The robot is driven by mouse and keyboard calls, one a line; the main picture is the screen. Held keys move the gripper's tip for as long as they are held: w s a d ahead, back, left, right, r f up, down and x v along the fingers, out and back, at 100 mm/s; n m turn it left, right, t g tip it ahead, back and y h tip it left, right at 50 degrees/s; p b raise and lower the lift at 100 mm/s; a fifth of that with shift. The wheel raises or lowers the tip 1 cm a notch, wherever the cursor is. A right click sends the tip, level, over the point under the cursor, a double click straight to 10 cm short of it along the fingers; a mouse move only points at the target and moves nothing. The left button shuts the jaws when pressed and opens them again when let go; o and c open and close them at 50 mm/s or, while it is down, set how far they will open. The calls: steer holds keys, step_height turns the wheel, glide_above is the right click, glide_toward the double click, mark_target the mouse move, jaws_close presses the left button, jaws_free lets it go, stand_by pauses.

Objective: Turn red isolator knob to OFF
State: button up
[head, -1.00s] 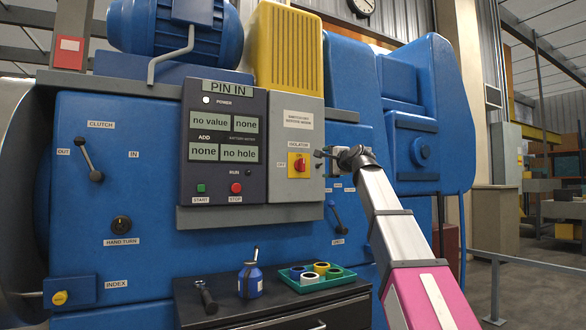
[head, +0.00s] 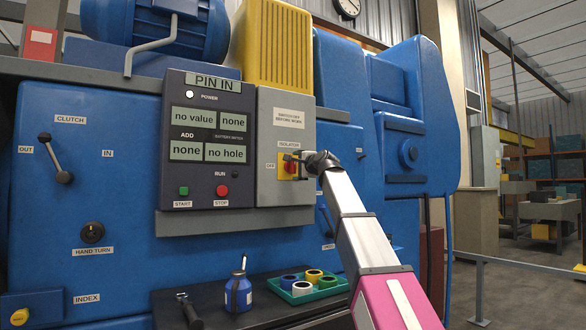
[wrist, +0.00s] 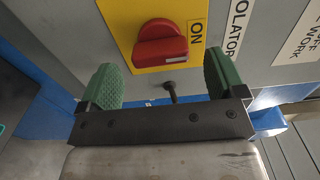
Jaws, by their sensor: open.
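The red isolator knob (wrist: 160,45) sits on a yellow plate (wrist: 137,18) in the wrist view, with its white mark beside the ON label. In the head view the yellow plate (head: 284,171) is on the grey isolator box, and my gripper partly hides the knob. My gripper (head: 292,158) is in front of the plate. In the wrist view its two green fingers (wrist: 160,78) are apart and empty, with the knob just beyond and between their tips; I see no contact.
The grey isolator box (head: 290,100) stands right of the dark control panel (head: 212,110). Below are a blue bottle (head: 239,293) and a green tray (head: 318,291) with several rings on a dark cabinet. A clutch lever (head: 56,160) is at left.

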mark_target(295, 166)
steer(key=shift+x, duration=1.95)
steer(key=c, duration=0.9)
